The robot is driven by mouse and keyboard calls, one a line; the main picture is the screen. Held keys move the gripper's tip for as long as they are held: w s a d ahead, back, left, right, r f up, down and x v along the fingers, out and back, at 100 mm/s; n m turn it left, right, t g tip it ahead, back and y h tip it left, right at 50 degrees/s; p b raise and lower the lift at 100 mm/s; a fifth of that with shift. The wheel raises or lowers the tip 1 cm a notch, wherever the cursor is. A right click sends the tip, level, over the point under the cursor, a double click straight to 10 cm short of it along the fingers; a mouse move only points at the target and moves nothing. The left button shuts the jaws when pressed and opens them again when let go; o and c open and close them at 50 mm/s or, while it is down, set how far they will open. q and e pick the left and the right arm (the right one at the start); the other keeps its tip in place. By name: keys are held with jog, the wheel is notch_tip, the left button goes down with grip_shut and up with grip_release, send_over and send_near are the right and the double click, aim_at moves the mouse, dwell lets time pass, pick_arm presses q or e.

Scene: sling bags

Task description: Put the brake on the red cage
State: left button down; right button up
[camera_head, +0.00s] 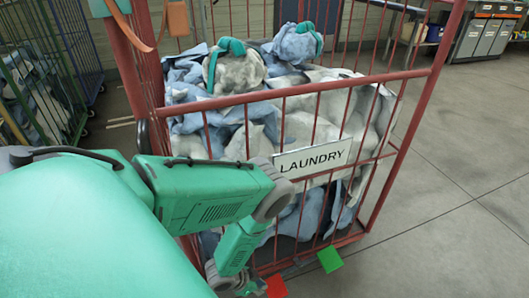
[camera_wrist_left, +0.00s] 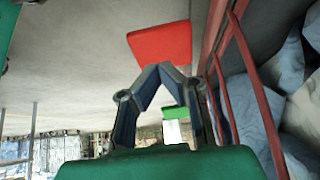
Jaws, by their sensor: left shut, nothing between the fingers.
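The red cage (camera_head: 310,92) stands in front of me, full of blue and grey laundry, with a white LAUNDRY sign (camera_head: 313,158) on its near side. At its bottom are a red pedal (camera_head: 277,286) and a green pedal (camera_head: 330,259). My left arm reaches down to the cage's lower front, with the left gripper (camera_head: 240,286) beside the red pedal at the bottom edge. In the left wrist view the gripper (camera_wrist_left: 171,68) is shut and empty, its tips close to the red pedal (camera_wrist_left: 160,44). I cannot tell whether they touch. The green pedal (camera_wrist_left: 174,112) shows between the fingers. My right gripper is not in view.
A green cage (camera_head: 35,85) and a blue cage (camera_head: 75,40) with laundry stand at the left. The cage bars (camera_wrist_left: 245,85) run close beside the gripper in the wrist view. Grey bins (camera_head: 482,38) stand at the back right. The floor (camera_head: 455,170) to the right is clear.

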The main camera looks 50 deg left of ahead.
pick_arm(q)
jog(key=s+a+r+p, duration=0.2)
jog(key=s+r, duration=0.1)
jog(key=s, duration=0.3)
jog(key=shift+a+r, duration=0.15)
jog(key=shift+a, duration=0.1)
jog(key=shift+s+a, duration=0.1)
jog(key=shift+d+r, duration=0.1)
jog(key=shift+d, duration=0.1)
